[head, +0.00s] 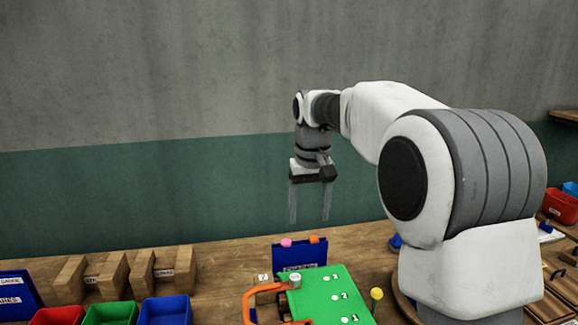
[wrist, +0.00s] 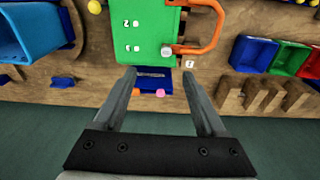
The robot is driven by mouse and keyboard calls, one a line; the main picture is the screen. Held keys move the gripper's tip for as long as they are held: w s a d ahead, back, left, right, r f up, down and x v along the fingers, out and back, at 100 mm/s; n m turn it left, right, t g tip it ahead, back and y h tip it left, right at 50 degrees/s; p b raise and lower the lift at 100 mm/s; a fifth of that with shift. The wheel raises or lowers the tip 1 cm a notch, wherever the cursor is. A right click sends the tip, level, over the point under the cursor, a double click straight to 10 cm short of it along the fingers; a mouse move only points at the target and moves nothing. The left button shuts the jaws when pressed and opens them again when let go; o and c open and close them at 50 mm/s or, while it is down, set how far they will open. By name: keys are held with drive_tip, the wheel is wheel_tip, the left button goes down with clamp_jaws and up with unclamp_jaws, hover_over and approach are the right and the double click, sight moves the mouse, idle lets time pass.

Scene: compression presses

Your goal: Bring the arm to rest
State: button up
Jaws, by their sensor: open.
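My gripper (head: 309,220) hangs in the air with its fingers pointing down, in front of the green lower wall. Its two fingers are apart with nothing between them. In the head view the fingertips are above and behind a blue box (head: 300,254) with a pink and an orange piece on its top edge. In the wrist view the gripper (wrist: 159,72) shows both fingers spread, with the blue box (wrist: 152,88) seen between them, apart from them. My arm reaches out to the left, bent at the elbow.
A green numbered board (head: 330,290) with an orange handle (head: 262,290) stands on the wooden table (head: 225,262). Red, green and blue bins (head: 165,310) and wooden stands (head: 163,270) are at left. A yellow-topped knob (head: 376,294) is near my arm's base. The air around the gripper is clear.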

drive_tip(key=s+d+r+t, duration=0.1)
drive_tip(key=s+d+r, duration=0.25)
drive_tip(key=s, duration=0.45)
drive_tip(key=s+d+f+m+t, duration=0.1)
drive_tip(key=s+d+f, duration=0.1)
drive_tip(key=s, duration=0.8)
drive_tip(key=s+d+f+m+t, duration=0.1)
drive_tip(key=s+d+f+t, duration=0.1)
drive_tip(key=s, duration=0.9)
drive_tip(key=shift+s+d+f+t, duration=0.15)
drive_tip(key=shift+d+f+t, duration=0.25)
drive_tip(key=shift+d, duration=0.5)
